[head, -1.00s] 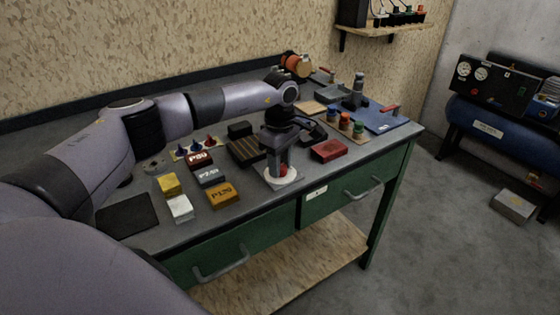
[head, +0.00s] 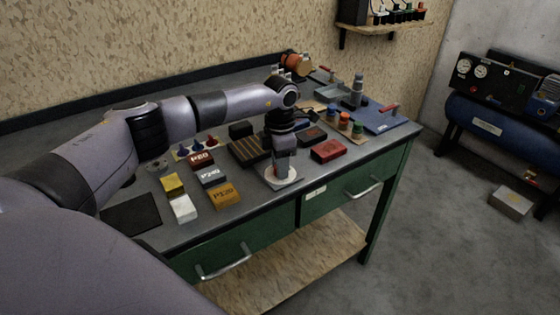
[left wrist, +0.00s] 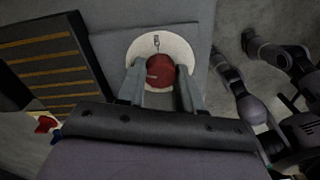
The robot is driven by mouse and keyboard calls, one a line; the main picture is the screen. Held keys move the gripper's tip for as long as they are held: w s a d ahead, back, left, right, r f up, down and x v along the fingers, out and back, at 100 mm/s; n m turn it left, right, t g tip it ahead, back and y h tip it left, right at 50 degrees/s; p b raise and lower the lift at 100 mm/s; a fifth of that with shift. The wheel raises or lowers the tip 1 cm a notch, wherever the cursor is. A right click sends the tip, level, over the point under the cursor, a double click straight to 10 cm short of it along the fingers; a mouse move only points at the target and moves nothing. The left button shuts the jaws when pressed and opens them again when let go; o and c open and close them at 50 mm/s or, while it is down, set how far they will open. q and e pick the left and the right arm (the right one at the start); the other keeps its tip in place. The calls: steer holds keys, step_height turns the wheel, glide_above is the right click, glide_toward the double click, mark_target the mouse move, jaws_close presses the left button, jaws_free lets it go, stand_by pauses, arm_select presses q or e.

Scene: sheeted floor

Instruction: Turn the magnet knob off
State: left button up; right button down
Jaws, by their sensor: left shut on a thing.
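The red knob (left wrist: 160,72) sits at the middle of a round white dial in the left wrist view. The white dial (left wrist: 181,48) has a small grey mark near its far rim. My left gripper (left wrist: 160,85) is shut on the knob, one finger on each side. In the head view my left gripper (head: 282,172) points straight down onto the white dial (head: 294,177) near the table's front edge, and it hides most of the knob. A dark block with tan stripes (head: 248,151) lies to the left of the dial. My right gripper is not in view.
A red block (head: 328,151) lies right of the dial. Labelled blocks, including an orange one (head: 224,195), lie left. Several small jars (head: 344,121) and a blue board (head: 385,119) are further right. The green workbench's drawers (head: 345,195) face the front.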

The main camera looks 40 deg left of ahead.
arm_select(q)
steer(key=shift+r+n+p, duration=0.1)
steer(key=shift+n+p, duration=0.25)
steer(key=shift+n, duration=1.25)
steer(key=shift+w, duration=0.1)
steer(key=o, duration=1)
steer(key=shift+o, duration=0.2)
step_height(320, 180, up, 7)
steer(key=shift+r+b, duration=0.1)
steer(key=shift+b, duration=0.4)
